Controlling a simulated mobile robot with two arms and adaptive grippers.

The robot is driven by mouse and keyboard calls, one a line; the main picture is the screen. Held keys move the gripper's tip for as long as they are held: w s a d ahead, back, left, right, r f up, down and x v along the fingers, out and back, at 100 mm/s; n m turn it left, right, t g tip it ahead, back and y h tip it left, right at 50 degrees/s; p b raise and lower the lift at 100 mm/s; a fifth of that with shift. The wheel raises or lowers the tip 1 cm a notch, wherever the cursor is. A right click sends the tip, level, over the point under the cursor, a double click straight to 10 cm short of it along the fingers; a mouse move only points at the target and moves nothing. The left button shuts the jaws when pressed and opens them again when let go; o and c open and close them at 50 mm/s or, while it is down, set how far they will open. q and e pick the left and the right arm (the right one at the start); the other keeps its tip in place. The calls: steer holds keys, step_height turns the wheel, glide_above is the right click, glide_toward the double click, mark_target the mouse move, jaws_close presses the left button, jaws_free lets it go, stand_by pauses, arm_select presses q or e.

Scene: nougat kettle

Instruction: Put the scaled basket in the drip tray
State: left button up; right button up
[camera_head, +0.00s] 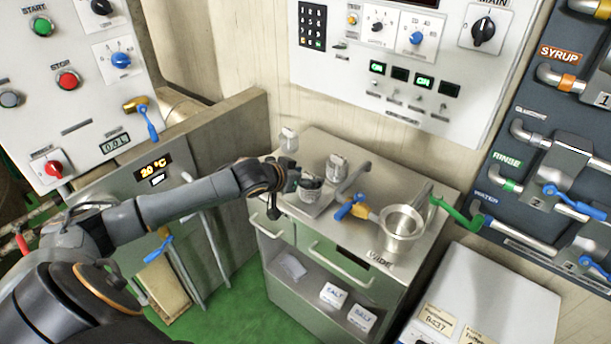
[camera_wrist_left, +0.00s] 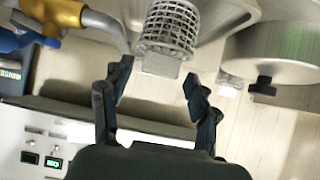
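A small lattice-walled basket (camera_head: 311,184) with a pale block at one end stands on the steel cabinet top, seemingly over a shallow square metal tray (camera_head: 318,206) that looks like the drip tray. Whether it rests on the tray floor is unclear. In the left wrist view the basket (camera_wrist_left: 170,28) is centred just past my fingertips. My left gripper (camera_head: 294,180) reaches it from the left. In the wrist view its two dark fingers (camera_wrist_left: 158,88) are apart with a gap between them. The fingers partly hide the basket in the head view. My right gripper is out of view.
Two similar pale-topped containers stand behind, one at the back left (camera_head: 289,140), one at the right (camera_head: 336,167). A blue-handled tap (camera_head: 352,208) and a steel strainer pot (camera_head: 402,222) occupy the right side. A control panel (camera_head: 400,70) hangs above.

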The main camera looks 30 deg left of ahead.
arm_select(q)
steer(key=shift+r, duration=0.2)
steer(key=shift+s+a+r, duration=0.1)
steer(key=shift+s, duration=0.2)
steer(key=p+v, duration=0.1)
steer(key=v, duration=1)
steer(key=shift+r+p, duration=0.2)
steer(key=shift+p, duration=0.1)
steer(key=shift+f, duration=0.1)
